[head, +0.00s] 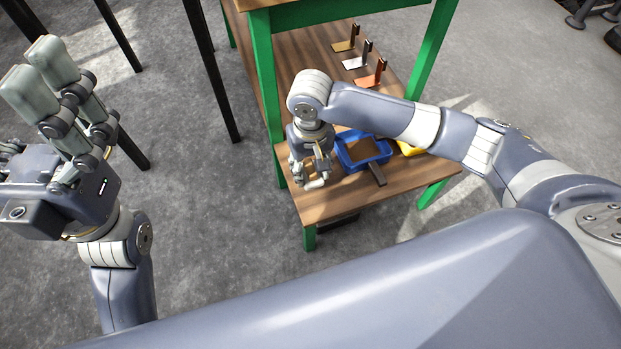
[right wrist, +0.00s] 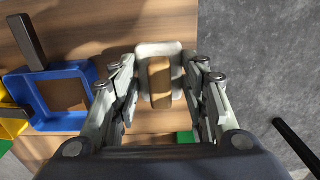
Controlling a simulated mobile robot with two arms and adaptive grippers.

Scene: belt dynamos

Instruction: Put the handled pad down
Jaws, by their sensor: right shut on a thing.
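The handled pad, a white pad with a tan block-like handle, shows in the right wrist view (right wrist: 160,82) between my right gripper's fingers. My right gripper (right wrist: 162,95) is shut on it. In the head view the right gripper (head: 314,172) is low over the near left part of the wooden table (head: 335,205). A bit of the white pad (head: 316,184) shows under the fingers. I cannot tell whether it touches the wood. My left gripper (head: 34,76) is open and empty at the far left, away from the table.
A blue tray (head: 342,156) with a brown inside stands just right of the right gripper. A dark bar (head: 377,174) leans at its near side. A yellow bin (head: 411,149) is further right. Several stands with upright posts (head: 358,62) line the back. Green legs frame the table.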

